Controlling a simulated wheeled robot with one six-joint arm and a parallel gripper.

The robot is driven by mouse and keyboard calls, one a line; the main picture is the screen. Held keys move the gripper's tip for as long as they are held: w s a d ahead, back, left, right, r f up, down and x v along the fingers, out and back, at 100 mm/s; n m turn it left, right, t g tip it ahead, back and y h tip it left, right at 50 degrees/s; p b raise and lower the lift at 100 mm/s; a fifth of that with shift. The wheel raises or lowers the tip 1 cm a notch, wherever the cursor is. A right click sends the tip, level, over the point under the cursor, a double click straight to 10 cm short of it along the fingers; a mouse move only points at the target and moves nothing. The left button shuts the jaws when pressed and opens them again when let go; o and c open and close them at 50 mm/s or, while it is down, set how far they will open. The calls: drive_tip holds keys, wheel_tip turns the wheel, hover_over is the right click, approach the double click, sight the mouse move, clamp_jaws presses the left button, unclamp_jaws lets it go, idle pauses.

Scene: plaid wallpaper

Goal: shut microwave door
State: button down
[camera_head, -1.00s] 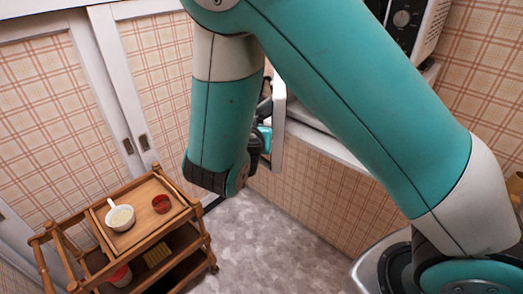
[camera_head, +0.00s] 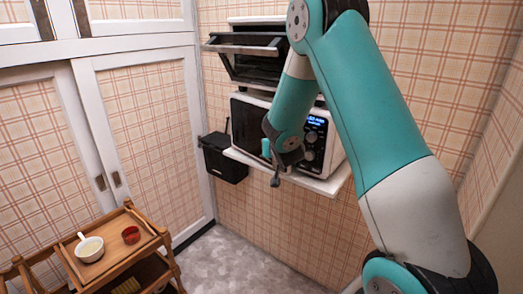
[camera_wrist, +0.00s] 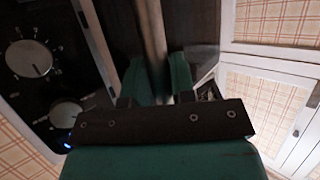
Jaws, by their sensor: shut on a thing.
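The white microwave (camera_head: 340,152) sits on a wall shelf, with a lit blue display and dials on its front. Its dark door (camera_head: 243,120) lies close along the front; a small gap cannot be ruled out, as my arm hides part of it. My gripper (camera_head: 267,149) is at the front of the microwave, beside the dials. In the wrist view my gripper (camera_wrist: 157,82) has its two teal fingers on either side of the upright door handle (camera_wrist: 152,35), shut on it. The dials (camera_wrist: 28,58) are to the left there.
Above the microwave is an oven (camera_head: 262,70) with its front flap tilted open. A black bin (camera_head: 222,160) hangs on the wall left of the shelf (camera_head: 325,184). A wooden trolley (camera_head: 117,255) with a white pan and red cup stands at lower left. Floor between is clear.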

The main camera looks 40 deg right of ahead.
drive_tip(key=shift+d, duration=0.8)
drive_tip(key=c, duration=1)
unclamp_jaws()
drive_tip(key=shift+c, duration=0.2)
drive_tip(key=b+v, duration=1)
drive_tip(key=v, duration=0.7)
drive_tip(key=shift+b, duration=0.3)
drive_tip(key=shift+s+a+r, duration=0.1)
drive_tip(key=shift+a, duration=0.05)
